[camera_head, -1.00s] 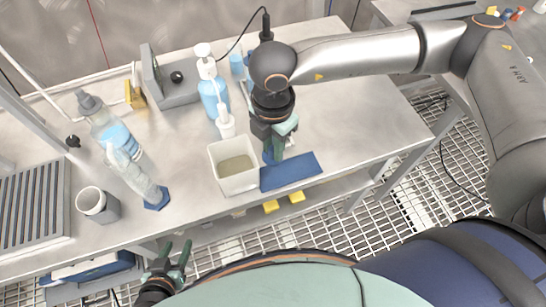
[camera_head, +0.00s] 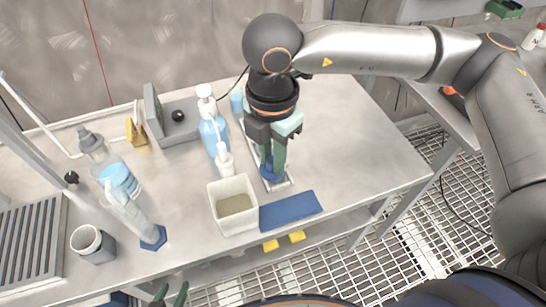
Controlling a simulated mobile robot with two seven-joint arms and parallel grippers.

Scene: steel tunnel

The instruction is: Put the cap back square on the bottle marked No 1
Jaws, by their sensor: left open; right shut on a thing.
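My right gripper (camera_head: 272,162) points down over the bench, shut on a small blue thing (camera_head: 266,172). The fingers hide much of it, and I cannot tell whether it is the cap or a bottle's top. It is over a small pale tray (camera_head: 287,183); I cannot tell whether they touch. A clear bottle (camera_head: 118,178) with blue contents and a grey top stands at the left. A blue pump bottle (camera_head: 212,134) stands behind a smaller white one (camera_head: 225,163). No "No 1" marking is legible. My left gripper (camera_head: 170,295) is open and empty at the bottom edge, partly cut off.
A white square tub (camera_head: 234,190) and a blue mat (camera_head: 291,211) lie near the front edge. A clear cylinder with a blue foot (camera_head: 153,239), a grey cup (camera_head: 92,244) and a slatted rack (camera_head: 30,240) are left. The bench's right part (camera_head: 370,160) is clear.

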